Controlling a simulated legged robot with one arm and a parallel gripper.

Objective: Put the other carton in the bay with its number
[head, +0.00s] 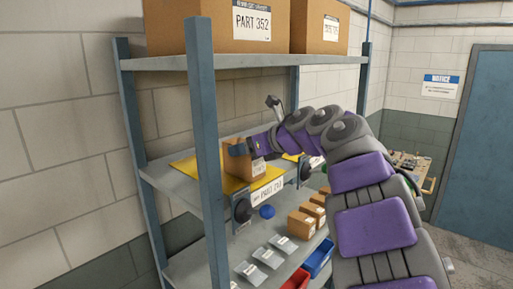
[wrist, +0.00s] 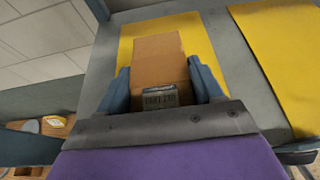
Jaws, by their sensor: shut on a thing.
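A small brown carton (wrist: 158,62) with a printed label on its near face is between the two blue fingers of my gripper (wrist: 162,85), which is shut on it. The label seems to start with "PART"; its number is too blurred to read surely. The carton is over a yellow bay mat (wrist: 190,22) on the middle shelf; I cannot tell whether it touches the mat. In the head view the carton (head: 259,169) is partly hidden by my gripper (head: 240,149). A shelf-edge label (head: 267,190) reading "PART" and a blurred number is below it. A second yellow mat (wrist: 285,60) lies to the right, bare where visible.
A blue upright (head: 208,150) stands left of my gripper. Large cartons (head: 200,30), one marked PART 352, sit on the top shelf. Below are several small boxes (head: 302,222), packets (head: 268,257), a red bin (head: 296,280) and a blue bin (head: 318,258).

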